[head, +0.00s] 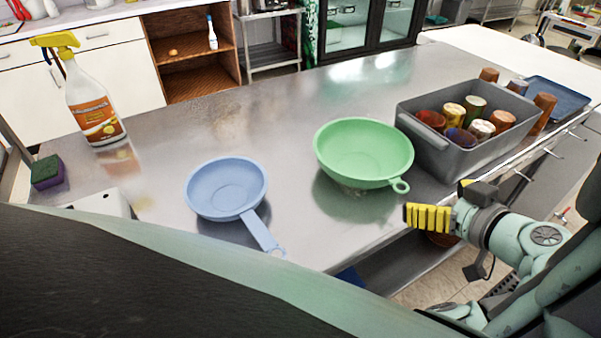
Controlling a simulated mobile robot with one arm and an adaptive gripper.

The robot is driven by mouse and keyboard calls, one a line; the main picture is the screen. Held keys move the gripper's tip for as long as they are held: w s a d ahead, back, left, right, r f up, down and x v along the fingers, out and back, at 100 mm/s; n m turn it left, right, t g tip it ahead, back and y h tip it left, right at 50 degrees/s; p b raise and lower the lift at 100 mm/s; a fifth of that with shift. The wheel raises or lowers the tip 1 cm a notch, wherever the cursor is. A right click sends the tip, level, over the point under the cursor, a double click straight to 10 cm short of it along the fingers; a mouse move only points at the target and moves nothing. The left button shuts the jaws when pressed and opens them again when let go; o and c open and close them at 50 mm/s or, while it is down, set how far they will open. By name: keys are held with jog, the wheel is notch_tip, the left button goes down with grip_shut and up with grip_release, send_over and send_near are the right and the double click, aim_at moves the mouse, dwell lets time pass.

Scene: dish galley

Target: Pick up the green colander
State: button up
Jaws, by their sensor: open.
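The green colander (364,152) is a wide bowl standing upright on the steel counter (300,110), right of the middle in the head view. Its small ring handle (400,186) points toward the front right. My gripper (408,216), with yellow ribbed fingers, is in front of the counter's front edge, below and slightly right of the colander in the picture. It is open, empty and apart from the colander. The gap between its fingers is hard to see from this side.
A blue colander (227,188) with a long handle sits to the left. A grey bin (465,140) holding several cups is close on the right, with a blue tray (557,95) beyond. A spray bottle (92,105) and a sponge (47,172) are at far left. The counter behind the colanders is clear.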

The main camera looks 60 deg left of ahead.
aim_at(393, 177)
jog(key=p+x, duration=0.1)
jog(key=x, duration=0.5)
jog(key=shift+s+a, duration=0.15)
jog(key=shift+a, duration=0.1)
jog(key=shift+p+x, duration=0.9)
jog(key=shift+x, duration=0.5)
jog(key=shift+p+x, duration=0.35)
jog(key=shift+x, duration=0.9)
jog(key=shift+d+f, duration=0.1)
jog(key=shift+c, duration=0.3)
jog(key=shift+w, duration=0.25)
grip_shut()
